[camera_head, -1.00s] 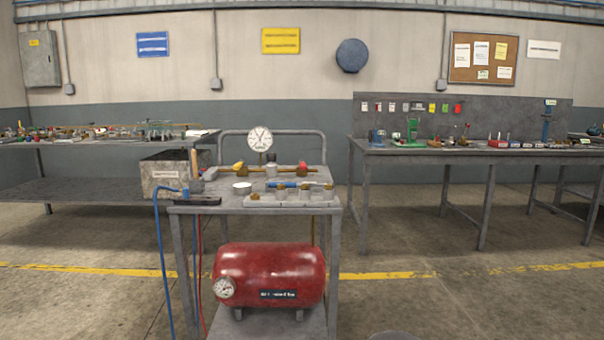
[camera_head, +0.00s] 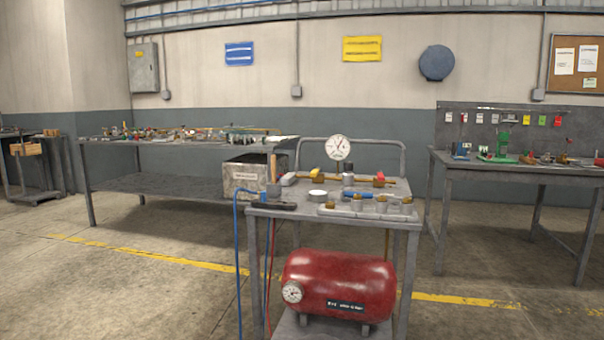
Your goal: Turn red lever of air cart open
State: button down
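The air cart (camera_head: 262,212) stands a little right of centre, a grey metal cart with a red air tank (camera_head: 340,284) on its lower shelf. A brass pipe with valves runs across the back of its top. A small red lever (camera_head: 380,175) shows at the right end of this pipe; its exact angle is too small to tell. A round white dial gauge (camera_head: 338,147) stands above the pipe. My gripper is not in view.
Blue and red hoses hang at the cart's left side. A grey bin (camera_head: 243,177) is behind it to the left. A long workbench (camera_head: 160,185) stands back left, another table (camera_head: 500,168) right. Open floor (camera_head: 120,285) lies left of the cart.

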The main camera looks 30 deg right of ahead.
aim_at(380, 176)
jog(key=u, duration=0.2)
jog(key=i, duration=1.25)
jog(key=z, duration=0.85)
